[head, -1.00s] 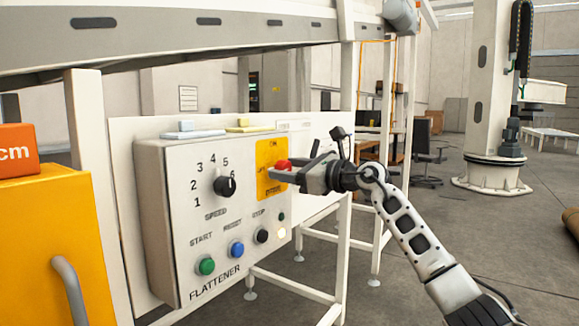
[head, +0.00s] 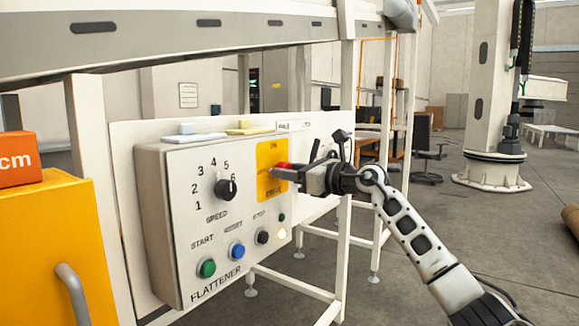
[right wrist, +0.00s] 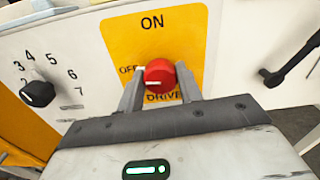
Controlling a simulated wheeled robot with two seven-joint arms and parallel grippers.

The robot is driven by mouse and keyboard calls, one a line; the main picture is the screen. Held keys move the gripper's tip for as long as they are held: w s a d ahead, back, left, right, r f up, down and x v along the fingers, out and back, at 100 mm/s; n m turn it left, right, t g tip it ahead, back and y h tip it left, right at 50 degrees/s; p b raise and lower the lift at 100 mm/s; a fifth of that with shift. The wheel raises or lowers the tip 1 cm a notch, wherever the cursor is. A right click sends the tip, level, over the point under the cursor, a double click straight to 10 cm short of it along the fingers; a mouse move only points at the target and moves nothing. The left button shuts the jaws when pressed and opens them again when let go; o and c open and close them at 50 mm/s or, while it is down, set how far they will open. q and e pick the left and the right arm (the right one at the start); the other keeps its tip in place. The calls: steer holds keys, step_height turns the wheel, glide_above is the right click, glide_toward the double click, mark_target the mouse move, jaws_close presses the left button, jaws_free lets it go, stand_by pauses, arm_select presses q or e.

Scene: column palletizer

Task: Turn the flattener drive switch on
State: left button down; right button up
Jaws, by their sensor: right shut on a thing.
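The flattener drive switch is a red round knob (right wrist: 160,76) on a yellow plate (right wrist: 117,40) marked ON at the top, OFF at the left and DRIVE below. A white mark on the knob lies toward the left, on the OFF side. In the head view the knob (head: 282,169) is partly hidden by my right gripper (head: 288,173). In the right wrist view the fingers of my right gripper (right wrist: 162,88) stand on both sides of the knob, shut on it. My left gripper is not in view.
The grey control box (head: 225,215) also carries a black speed dial (head: 225,189), a green start button (head: 207,268), a blue button (head: 237,250) and a black stop button (head: 262,237). A yellow cabinet (head: 60,235) stands at the left. Open floor lies to the right.

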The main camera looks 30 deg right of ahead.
steer(key=m+p, duration=0.2)
steer(key=shift+r+m+p, duration=0.25)
steer(key=shift+m+p, duration=0.05)
steer(key=shift+p, duration=0.1)
steer(key=m+p, duration=0.2)
steer(key=p, duration=0.1)
steer(key=shift+m, duration=0.4)
steer(key=m+p, duration=0.2)
steer(key=p, duration=0.1)
steer(key=shift+m, duration=0.4)
steer(key=m+p, duration=0.2)
steer(key=p, duration=0.1)
steer(key=shift+d+m, duration=0.1)
steer(key=shift+m, duration=0.2)
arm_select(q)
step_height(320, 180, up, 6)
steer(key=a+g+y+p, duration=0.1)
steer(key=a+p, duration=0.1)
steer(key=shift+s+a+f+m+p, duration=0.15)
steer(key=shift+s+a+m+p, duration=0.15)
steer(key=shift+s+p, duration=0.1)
arm_select(e)
steer(key=shift+f+m, duration=0.15)
steer(key=shift+m, duration=1.2)
steer(key=shift+f+m, duration=0.15)
steer(key=shift+m, duration=1.2)
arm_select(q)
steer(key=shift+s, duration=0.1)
